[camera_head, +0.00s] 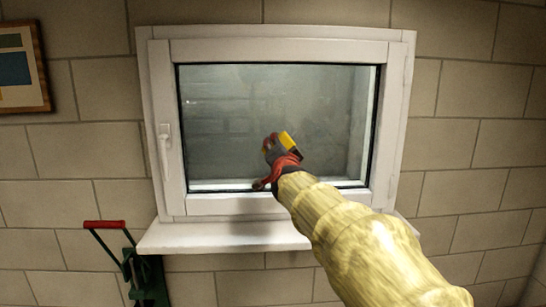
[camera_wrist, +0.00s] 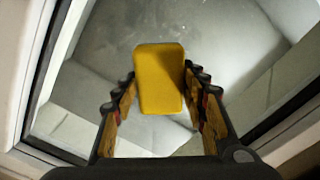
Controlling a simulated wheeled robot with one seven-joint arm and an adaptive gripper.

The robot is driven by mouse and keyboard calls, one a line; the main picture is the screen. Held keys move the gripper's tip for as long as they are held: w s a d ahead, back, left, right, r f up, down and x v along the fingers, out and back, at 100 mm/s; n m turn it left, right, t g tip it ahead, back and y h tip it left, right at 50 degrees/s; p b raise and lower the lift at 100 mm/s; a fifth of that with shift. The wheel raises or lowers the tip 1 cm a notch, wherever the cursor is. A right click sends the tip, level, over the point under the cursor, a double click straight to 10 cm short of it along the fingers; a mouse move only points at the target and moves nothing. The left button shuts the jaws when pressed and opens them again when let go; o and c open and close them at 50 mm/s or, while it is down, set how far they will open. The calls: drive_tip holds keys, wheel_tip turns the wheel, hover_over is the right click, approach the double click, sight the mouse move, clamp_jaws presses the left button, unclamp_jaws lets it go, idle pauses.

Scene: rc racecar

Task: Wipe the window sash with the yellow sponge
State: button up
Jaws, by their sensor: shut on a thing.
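The yellow sponge (camera_wrist: 159,80) is held between the fingers of my gripper (camera_wrist: 160,92) in the wrist view. In the head view a small part of the sponge (camera_head: 286,140) shows beyond my gripper (camera_head: 276,148). My gripper is shut on the sponge, in front of the lower middle of the glass. The window sash (camera_head: 280,51) is a white frame around the dark glass pane (camera_head: 225,110), with a handle (camera_head: 164,150) on its left side. The sash looks closed. I cannot tell whether the sponge touches the glass. My arm hides part of the lower right sash.
A white sill (camera_head: 220,237) juts out below the window. A green tool with a red handle (camera_head: 104,224) stands at the lower left. A framed picture (camera_head: 22,68) hangs on the block wall (camera_head: 455,145) at the upper left. The wall right of the window is bare.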

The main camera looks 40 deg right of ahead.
drive_tip(key=shift+s+d+f, duration=0.1)
drive_tip(key=shift+s+d, duration=0.1)
drive_tip(key=shift+d, duration=0.15)
drive_tip(key=shift+p+v, duration=0.4)
drive_tip(key=shift+v, duration=2.6)
drive_tip(key=shift+s+a, duration=0.1)
drive_tip(key=p+v, duration=0.1)
drive_tip(key=v, duration=0.1)
drive_tip(key=shift+s+a, duration=0.2)
drive_tip(key=shift+s, duration=0.1)
